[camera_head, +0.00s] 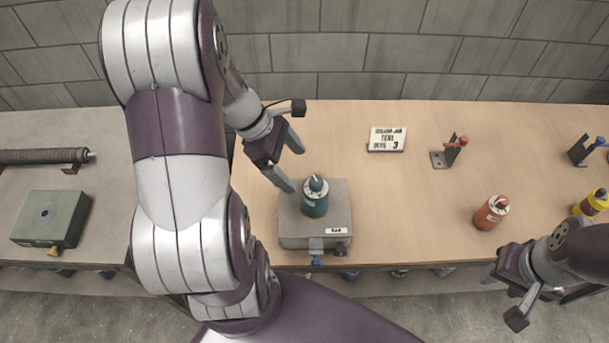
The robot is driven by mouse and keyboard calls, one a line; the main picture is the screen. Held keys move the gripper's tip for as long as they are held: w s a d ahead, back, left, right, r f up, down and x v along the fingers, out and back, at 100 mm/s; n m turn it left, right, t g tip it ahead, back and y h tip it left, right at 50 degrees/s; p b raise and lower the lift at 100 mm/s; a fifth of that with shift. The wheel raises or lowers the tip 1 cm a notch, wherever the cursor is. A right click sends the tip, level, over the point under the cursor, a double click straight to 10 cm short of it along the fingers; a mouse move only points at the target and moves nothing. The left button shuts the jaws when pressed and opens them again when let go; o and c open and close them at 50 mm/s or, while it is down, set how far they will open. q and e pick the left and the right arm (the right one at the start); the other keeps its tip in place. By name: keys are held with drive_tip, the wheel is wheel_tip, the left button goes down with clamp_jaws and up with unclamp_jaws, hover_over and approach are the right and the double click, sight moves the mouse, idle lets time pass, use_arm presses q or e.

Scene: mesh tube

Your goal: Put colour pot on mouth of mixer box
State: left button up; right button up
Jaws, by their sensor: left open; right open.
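A teal colour pot (315,198) with a dark cap stands upright on top of the grey mixer box (297,231), over where its mouth would be; the mouth itself is hidden beneath the pot. The box sits near the front edge of the wooden table. My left gripper (292,168) is open and empty, just to the upper left of the pot, its fingers apart from it. My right gripper (504,297) is at the lower right, in front of the table edge, away from the pots. A red pot (490,212) and a yellow pot (592,203) stand on the table to the right.
Dark brackets with a red part (449,152) and a blue part (586,150) stand further right. A green box (51,219) and a dark roller (43,157) are on the left bench. The table's middle is clear.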

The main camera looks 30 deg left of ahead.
use_arm(q)
drive_tip(key=s+d+m+y, duration=0.2)
drive_tip(key=d+m+y, duration=0.3)
drive_tip(key=m, duration=1.7)
drive_tip(key=d, duration=0.2)
drive_tip(key=shift+s+d+g+y, duration=0.2)
drive_tip(key=shift+d+g+y, duration=0.1)
drive_tip(key=shift+d+r, duration=0.1)
